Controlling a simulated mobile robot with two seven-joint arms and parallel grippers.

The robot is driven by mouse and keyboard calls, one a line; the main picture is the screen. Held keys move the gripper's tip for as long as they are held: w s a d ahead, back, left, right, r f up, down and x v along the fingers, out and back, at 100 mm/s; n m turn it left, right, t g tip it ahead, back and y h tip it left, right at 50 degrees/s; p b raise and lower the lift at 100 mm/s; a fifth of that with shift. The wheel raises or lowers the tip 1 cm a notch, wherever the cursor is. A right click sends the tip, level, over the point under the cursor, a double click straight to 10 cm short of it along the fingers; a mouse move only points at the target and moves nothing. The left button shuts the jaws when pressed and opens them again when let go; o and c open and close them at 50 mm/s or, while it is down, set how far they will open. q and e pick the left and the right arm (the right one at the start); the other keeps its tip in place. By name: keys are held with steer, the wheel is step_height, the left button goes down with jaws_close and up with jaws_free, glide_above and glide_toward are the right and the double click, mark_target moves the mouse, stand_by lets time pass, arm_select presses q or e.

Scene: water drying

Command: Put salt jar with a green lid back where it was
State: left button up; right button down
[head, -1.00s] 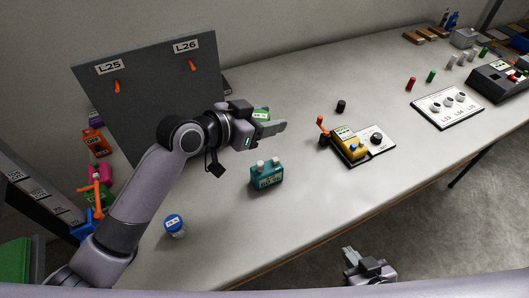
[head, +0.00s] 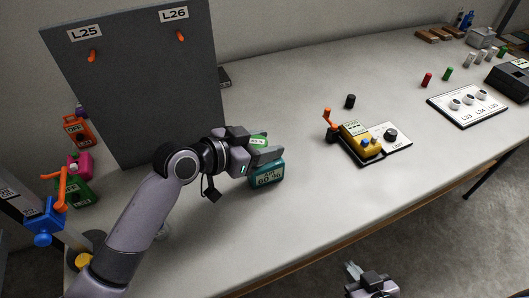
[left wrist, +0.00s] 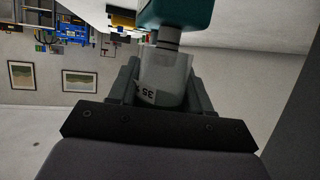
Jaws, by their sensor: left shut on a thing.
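The salt jar with a green lid (head: 258,140) is between the fingers of my left gripper (head: 265,154), which is shut on it. In the left wrist view its clear grey body (left wrist: 165,78), with a label, sits between the two dark fingers. A teal meter (head: 267,177) with a display is just below and in front of the gripper in the head view, its top partly hidden. In the left wrist view the teal meter (left wrist: 178,12) is at the top edge. My right gripper (head: 356,272) is low at the bottom edge; its jaw state is unclear.
A grey board (head: 130,90) labelled L25 and L26 stands left of the gripper. The table (head: 310,190) is clear between the teal meter and the yellow device.

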arm_select(q)
steer(key=shift+f, duration=0.9)
steer(key=o, duration=1.1)
steer(key=shift+o, duration=0.2)
steer(key=shift+b, duration=0.3)
